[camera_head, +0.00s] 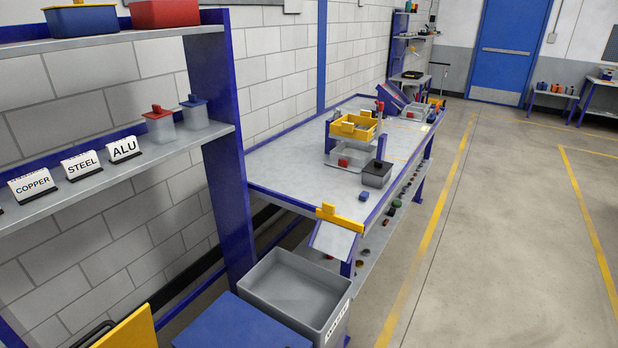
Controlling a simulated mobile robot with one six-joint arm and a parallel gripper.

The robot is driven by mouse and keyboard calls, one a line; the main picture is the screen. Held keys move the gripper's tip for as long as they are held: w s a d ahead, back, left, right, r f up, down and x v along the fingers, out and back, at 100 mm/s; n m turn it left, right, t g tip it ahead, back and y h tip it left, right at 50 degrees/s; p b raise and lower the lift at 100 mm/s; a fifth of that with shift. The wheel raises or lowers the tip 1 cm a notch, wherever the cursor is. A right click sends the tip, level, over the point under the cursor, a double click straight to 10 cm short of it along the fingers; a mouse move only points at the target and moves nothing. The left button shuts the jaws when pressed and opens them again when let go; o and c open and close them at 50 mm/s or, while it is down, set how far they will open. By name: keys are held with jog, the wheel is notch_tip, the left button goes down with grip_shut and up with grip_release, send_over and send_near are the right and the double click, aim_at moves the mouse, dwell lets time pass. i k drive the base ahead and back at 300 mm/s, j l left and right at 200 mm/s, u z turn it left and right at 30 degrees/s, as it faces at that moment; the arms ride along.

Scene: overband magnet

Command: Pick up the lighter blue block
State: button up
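A small blue block (364,196) lies on the grey top of the blue-framed workbench (290,165), near its front right corner. It sits in front of a grey bin (376,178) with a dark top and apart from it. I see no second loose blue block clearly enough to compare shades. My gripper is not in view.
A yellow tray (353,127) stands on a raised frame, with a red block (343,162) below it. A sloped chute (334,240) is at the bench's near end, above a grey crate (297,290). A shelf unit (225,130) stands left. The floor (500,250) right is clear.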

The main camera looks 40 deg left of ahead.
aim_at(364, 195)
jog(key=i+u, duration=0.3)
jog(key=i, duration=0.15)
jog(key=i+u, duration=0.25)
jog(key=i, duration=0.25)
jog(key=i+l+u, duration=0.15)
jog(key=i+u, duration=0.15)
jog(key=i, duration=0.15)
jog(key=i+l+u, duration=0.25)
jog(key=i, duration=0.2)
jog(key=i+l+u, duration=0.3)
jog(key=i+j+u, duration=0.1)
jog(key=i+u, duration=0.5)
jog(key=i, duration=0.15)
